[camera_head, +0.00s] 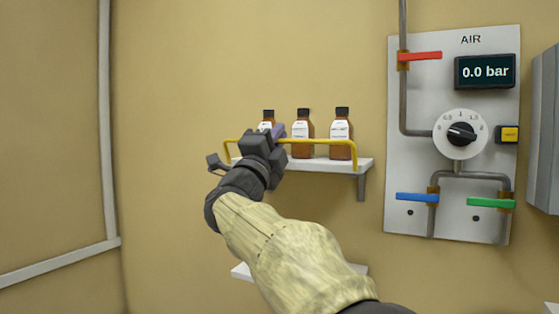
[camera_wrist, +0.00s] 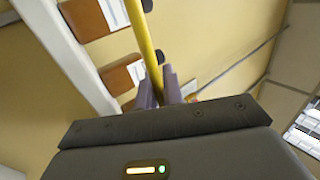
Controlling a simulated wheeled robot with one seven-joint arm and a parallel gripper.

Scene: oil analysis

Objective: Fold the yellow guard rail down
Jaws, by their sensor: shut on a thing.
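The yellow guard rail (camera_head: 318,141) stands raised in front of the brown bottles on the upper white shelf. Its right end bends down to the shelf's front edge. My gripper (camera_head: 278,131) is at the rail's top bar, left of its middle, and covers part of it. In the wrist view the yellow rail (camera_wrist: 144,40) runs down between the two purple-grey fingers of my gripper (camera_wrist: 159,88), which are shut on it.
Three brown bottles with white labels, one of them the right bottle (camera_head: 341,135), stand on the upper shelf (camera_head: 325,165). A lower shelf (camera_head: 240,271) is partly hidden by my arm. An AIR panel (camera_head: 455,130) with coloured handles and a dial is on the wall to the right.

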